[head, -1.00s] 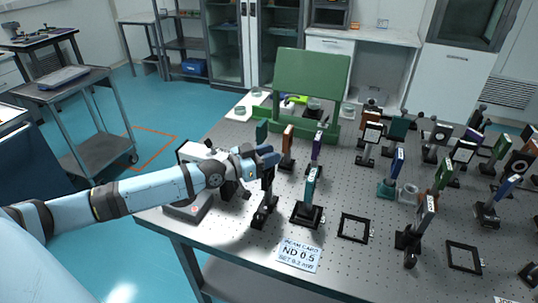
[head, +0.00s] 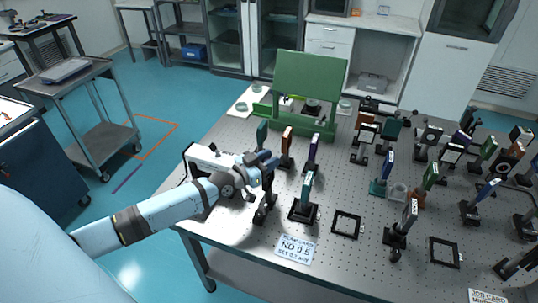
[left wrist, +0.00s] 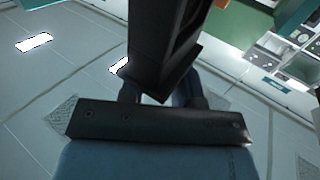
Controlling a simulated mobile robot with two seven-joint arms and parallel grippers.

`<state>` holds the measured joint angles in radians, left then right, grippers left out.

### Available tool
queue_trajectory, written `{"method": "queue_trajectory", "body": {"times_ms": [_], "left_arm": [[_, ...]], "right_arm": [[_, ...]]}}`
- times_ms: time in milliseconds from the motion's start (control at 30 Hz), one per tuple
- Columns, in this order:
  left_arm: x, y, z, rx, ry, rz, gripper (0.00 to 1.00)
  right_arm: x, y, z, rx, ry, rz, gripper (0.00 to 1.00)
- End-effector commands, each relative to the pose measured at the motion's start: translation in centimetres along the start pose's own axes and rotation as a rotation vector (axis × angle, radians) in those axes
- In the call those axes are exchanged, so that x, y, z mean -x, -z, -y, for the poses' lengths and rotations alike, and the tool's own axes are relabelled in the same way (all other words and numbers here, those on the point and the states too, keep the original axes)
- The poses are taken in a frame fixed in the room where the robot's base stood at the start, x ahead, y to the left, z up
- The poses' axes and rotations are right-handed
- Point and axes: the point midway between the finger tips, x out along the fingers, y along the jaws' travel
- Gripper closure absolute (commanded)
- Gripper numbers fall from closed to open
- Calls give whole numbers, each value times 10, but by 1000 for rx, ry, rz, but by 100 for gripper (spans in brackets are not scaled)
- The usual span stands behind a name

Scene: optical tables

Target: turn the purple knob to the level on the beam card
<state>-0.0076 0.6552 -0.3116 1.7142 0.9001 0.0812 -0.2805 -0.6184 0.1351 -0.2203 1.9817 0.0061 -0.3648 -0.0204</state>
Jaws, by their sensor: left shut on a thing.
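The beam card (head: 294,248) lies at the table's front edge in the head view and reads "ND 0.5" and "SET 0.3 mW". My left gripper (head: 268,163) is at the top of a dark post-mounted holder (head: 265,203) near the table's front left. It is shut on a dark part, which shows as a black upright bar (left wrist: 165,40) in the left wrist view. I cannot make out the purple knob for certain; the gripper may hide it. A purple-edged plate (head: 312,148) stands on a post behind and to the right. My right gripper is out of view.
A white box (head: 200,153) stands behind my left forearm. A teal-plate holder (head: 306,190) is close right of the gripper. Flat black frames (head: 347,224) lie farther right, with many post-mounted optics beyond. A green panel (head: 311,82) stands at the back.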

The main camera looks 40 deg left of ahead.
Motion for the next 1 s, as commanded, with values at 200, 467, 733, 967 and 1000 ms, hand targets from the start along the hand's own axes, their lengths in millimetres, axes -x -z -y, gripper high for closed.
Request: {"method": "queue_trajectory", "body": {"times_ms": [200,467,733,967,1000], "left_arm": [[-1,2,1,-2,0,-4,65],[0,1,0,-1,-1,-2,44],[12,-2,0,-1,-1,1,44],[54,-3,0,-1,-2,2,44],[62,-3,0,-1,-1,2,44]], "right_arm": [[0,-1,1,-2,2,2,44],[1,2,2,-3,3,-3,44],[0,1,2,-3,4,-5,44],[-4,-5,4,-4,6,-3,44],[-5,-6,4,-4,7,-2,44]]}}
